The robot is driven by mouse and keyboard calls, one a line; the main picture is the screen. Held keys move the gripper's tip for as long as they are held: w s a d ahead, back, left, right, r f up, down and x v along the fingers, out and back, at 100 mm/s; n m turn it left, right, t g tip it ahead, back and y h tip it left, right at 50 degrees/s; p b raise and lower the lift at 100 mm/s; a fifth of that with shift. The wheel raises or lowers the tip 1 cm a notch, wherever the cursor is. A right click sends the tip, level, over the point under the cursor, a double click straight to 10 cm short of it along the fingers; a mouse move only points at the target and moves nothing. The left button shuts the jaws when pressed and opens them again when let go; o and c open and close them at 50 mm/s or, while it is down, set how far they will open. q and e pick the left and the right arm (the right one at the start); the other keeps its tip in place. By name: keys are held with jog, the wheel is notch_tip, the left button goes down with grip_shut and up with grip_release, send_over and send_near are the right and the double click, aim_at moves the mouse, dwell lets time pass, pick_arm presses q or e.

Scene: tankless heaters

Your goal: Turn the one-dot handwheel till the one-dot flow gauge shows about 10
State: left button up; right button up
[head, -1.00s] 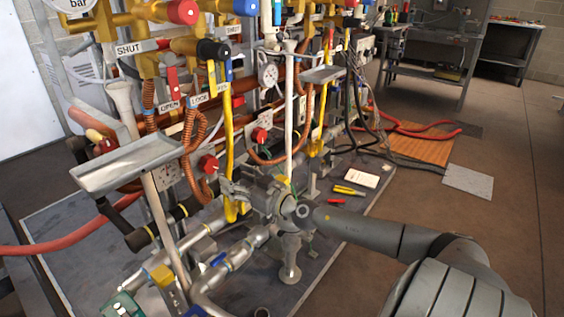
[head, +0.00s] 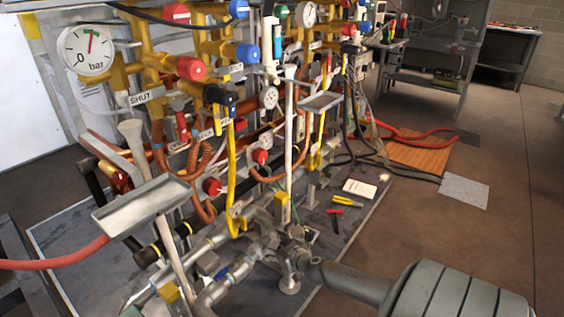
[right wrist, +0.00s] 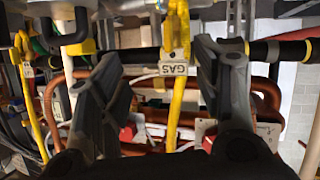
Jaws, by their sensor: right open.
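My right gripper (head: 252,230) is low in front of the pipe rig, by the lower end of a yellow gas pipe (head: 231,180). Red handwheels (head: 191,68) and blue handwheels (head: 247,53) sit high on the rig. I cannot make out dots marking any wheel or gauge. My left gripper is not in view.
A grey metal tray (head: 143,206) juts out at left, near a red hose (head: 55,263). Silver pipes (head: 215,290) run low beside my gripper. The brown floor at right is mostly clear.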

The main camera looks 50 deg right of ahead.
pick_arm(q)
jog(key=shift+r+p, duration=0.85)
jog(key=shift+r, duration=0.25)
pick_arm(e)
jog(key=s+f+g, duration=0.1)
jog(key=s+f, duration=0.3)
jog(key=shift+a+f+g, duration=0.3)
jog(key=shift+f, duration=0.05)
